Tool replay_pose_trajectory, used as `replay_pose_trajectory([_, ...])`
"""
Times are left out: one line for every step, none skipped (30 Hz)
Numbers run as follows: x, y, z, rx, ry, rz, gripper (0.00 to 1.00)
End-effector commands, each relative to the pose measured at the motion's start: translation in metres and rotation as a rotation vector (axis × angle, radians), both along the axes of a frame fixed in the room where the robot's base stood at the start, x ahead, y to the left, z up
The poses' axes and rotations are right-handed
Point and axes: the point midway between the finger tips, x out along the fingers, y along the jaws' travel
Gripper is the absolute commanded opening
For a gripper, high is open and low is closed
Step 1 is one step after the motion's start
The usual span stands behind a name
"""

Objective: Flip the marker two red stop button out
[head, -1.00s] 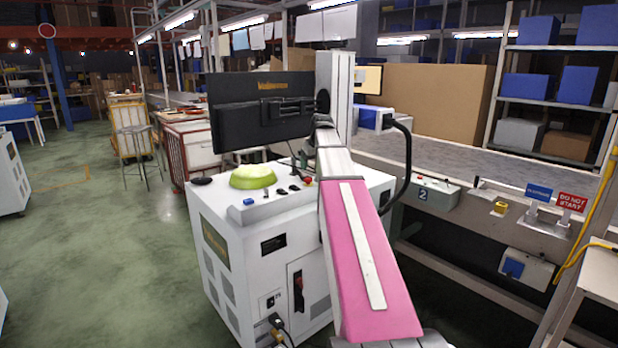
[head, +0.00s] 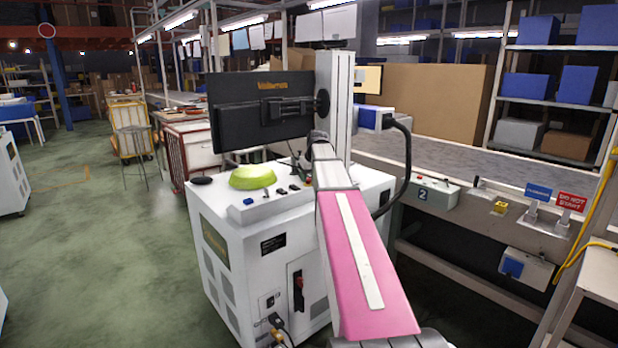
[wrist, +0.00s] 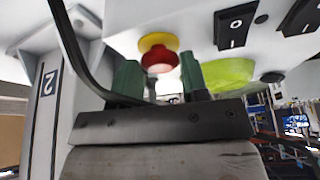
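A red stop button (wrist: 160,59) with a yellow collar shows in the wrist view on the white cabinet (wrist: 190,20). My gripper (wrist: 160,78) is open, its green fingers apart, with the button in line with the gap between them. I cannot tell whether either finger touches it.
The cabinet top (head: 250,212) carries a green cap (head: 252,177) and several small switches. A black monitor (head: 262,110) and white column (head: 341,100) stand over it. A black cable (head: 408,160) hangs right of my arm. Rocker switches (wrist: 235,27) lie close to the button.

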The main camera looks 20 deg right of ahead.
Motion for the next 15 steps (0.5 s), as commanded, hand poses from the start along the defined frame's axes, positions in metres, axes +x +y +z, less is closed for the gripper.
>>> replay_pose_trajectory([0.0,0.0,0.0,0.0,0.0,0.0,0.12])
replay_pose_trajectory([0.0,0.0,0.0,0.0,0.0,0.0,0.02])
replay_pose_trajectory([0.0,0.0,0.0,0.0,0.0,0.0,0.0])
replay_pose_trajectory([0.0,0.0,0.0,0.0,0.0,0.0,0.0])
replay_pose_trajectory([0.0,0.0,0.001,0.0,0.0,0.0,0.0])
replay_pose_trajectory([0.0,0.0,0.003,0.0,0.0,0.0,0.0])
replay_pose_trajectory([0.0,0.0,0.005,0.0,-0.001,0.0,0.0])
replay_pose_trajectory([0.0,0.0,0.007,0.0,-0.001,0.0,0.0])
replay_pose_trajectory([0.001,0.0,0.011,0.0,-0.002,0.0,0.0])
replay_pose_trajectory([0.001,0.0,0.014,0.0,-0.002,0.0,0.0])
replay_pose_trajectory([0.001,0.0,0.016,0.0,-0.002,0.0,0.0])
replay_pose_trajectory([0.0,0.0,0.018,0.0,-0.002,0.0,0.0])
replay_pose_trajectory([0.0,0.0,0.019,0.0,-0.001,0.0,0.0])
replay_pose_trajectory([0.0,0.0,0.019,0.0,-0.001,0.0,0.0])
replay_pose_trajectory([0.0,0.0,0.019,0.0,-0.001,0.0,0.0])
